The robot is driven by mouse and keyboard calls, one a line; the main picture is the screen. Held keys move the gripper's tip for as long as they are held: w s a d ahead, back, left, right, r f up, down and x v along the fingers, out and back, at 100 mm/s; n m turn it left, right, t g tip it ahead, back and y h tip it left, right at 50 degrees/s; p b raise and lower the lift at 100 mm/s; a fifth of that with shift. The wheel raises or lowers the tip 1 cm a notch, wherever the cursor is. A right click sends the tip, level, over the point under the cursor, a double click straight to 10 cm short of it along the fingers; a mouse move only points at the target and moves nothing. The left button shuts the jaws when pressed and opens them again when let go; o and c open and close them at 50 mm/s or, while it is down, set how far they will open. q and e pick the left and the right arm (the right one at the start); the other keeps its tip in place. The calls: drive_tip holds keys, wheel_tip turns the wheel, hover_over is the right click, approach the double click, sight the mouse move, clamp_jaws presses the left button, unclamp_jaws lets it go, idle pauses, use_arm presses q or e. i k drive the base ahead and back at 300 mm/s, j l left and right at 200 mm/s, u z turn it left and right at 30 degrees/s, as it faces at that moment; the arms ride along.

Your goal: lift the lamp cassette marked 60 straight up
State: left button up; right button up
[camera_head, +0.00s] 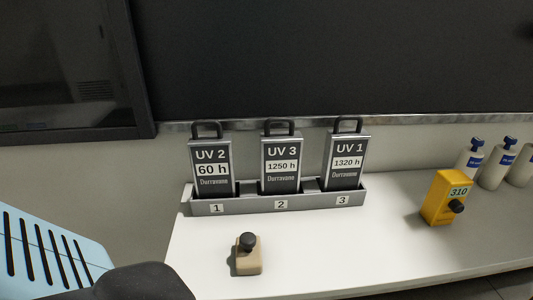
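The lamp cassette marked 60 h (212,171), also labelled UV 2, stands upright in slot 1 at the left end of a grey rack (255,206). It is dark with a metal edge and has a black loop handle on top. Its lower end is hidden inside the rack. No gripper fingers show in the head view, and nothing touches the handle.
Cassettes UV 3 (281,164) and UV 1 (346,162) stand in slots 2 and 3. A beige block with a black knob (248,258) sits in front. A yellow block marked 310 (441,197) and white bottles (494,168) are at right. A dark panel (330,60) rises behind.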

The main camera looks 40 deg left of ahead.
sight(212, 155)
drive_tip(key=i+j+u, duration=0.1)
drive_tip(key=i, duration=0.4)
drive_tip(key=u, duration=1.55)
